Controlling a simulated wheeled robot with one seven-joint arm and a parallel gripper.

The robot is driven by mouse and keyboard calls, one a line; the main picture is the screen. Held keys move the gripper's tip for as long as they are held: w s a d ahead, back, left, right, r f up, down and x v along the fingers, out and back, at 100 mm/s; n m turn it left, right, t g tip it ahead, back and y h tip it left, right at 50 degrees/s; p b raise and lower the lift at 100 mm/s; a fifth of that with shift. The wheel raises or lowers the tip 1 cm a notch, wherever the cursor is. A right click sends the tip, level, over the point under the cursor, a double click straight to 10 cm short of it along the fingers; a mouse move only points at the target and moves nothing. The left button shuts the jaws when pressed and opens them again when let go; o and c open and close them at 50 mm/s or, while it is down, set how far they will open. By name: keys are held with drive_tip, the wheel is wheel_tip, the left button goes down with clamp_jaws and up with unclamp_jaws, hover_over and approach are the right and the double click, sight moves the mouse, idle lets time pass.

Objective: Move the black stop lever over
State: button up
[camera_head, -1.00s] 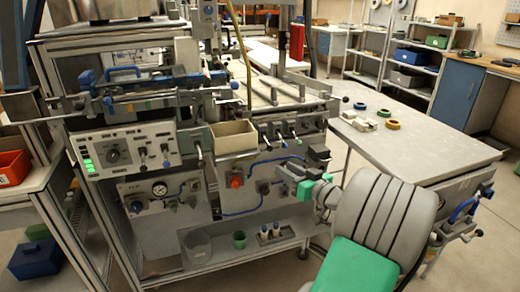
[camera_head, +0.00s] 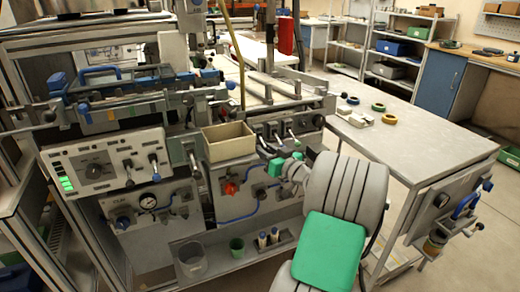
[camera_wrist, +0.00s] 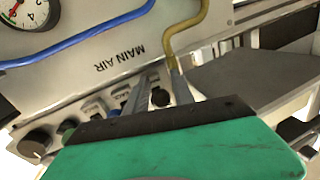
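A row of small levers (camera_head: 283,135) stands on the machine's front, right of the beige bin. My gripper (camera_head: 268,152), with green parts, is just in front of this row and hides part of it. In the wrist view, the two grey fingers of my gripper (camera_wrist: 156,88) are apart with nothing held. A black knob (camera_wrist: 160,97) shows between and beyond them, beside small labels. It looks like one of the row's levers, but I cannot tell whether it is the stop lever. Whether the fingers touch it is unclear.
A beige bin (camera_head: 229,141) sits just left of the gripper. A yellow hose (camera_wrist: 184,28) and a blue hose (camera_wrist: 80,37) cross the wrist view near a gauge (camera_wrist: 24,12). The grey table (camera_head: 420,140) at right holds several tape reels and has clear space.

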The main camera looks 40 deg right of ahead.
drive_tip(key=shift+w, duration=0.1)
drive_tip(key=shift+c, duration=0.2)
clamp_jaws()
idle(1.0)
